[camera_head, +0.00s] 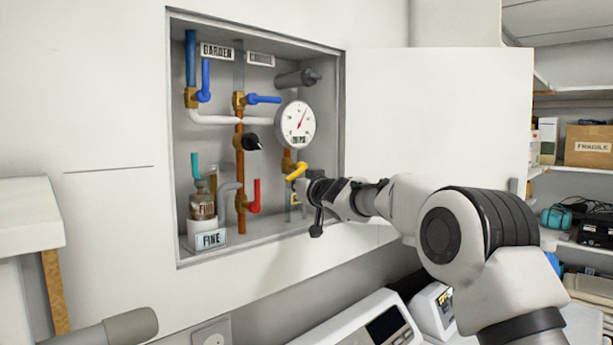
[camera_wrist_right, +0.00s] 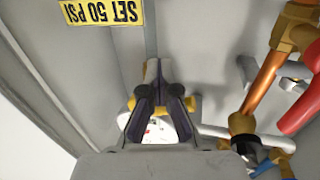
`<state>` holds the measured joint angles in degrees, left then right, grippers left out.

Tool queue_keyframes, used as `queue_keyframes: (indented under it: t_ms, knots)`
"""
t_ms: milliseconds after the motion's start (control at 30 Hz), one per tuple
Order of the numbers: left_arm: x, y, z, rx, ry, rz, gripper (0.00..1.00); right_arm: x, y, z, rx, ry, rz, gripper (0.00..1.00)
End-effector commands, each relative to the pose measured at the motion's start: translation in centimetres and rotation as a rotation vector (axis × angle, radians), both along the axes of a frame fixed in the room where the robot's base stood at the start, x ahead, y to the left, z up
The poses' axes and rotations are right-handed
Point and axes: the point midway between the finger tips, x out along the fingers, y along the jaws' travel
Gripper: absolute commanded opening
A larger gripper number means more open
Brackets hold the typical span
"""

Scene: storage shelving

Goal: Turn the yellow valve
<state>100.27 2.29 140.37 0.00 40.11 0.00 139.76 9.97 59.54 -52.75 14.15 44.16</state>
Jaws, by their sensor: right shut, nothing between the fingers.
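The yellow valve handle (camera_head: 297,172) is on the pipes at the lower right inside the open wall cabinet, below the pressure gauge. My right gripper (camera_head: 309,191) is shut and empty, with its tips close beside the valve at its lower right. In the right wrist view the closed fingers (camera_wrist_right: 160,95) are in the middle, and yellow metal (camera_wrist_right: 190,104) shows on both sides behind them. The fingers hide part of the valve, and I cannot tell whether they touch it. My left gripper is not in view.
The cabinet door (camera_head: 440,120) stands open at the right. A yellow "SET 50 PSI" label (camera_wrist_right: 102,12) appears upside down in the wrist view.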

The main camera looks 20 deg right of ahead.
Motion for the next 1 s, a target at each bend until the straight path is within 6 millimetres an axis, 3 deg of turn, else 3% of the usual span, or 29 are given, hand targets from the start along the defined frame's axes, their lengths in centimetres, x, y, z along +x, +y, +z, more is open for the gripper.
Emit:
queue_keyframes:
  t_ms: [1000]
  knots:
    - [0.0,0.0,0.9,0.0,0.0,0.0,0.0,-0.5,1.4,1.7,0.0,-0.001,0.001,0.0]
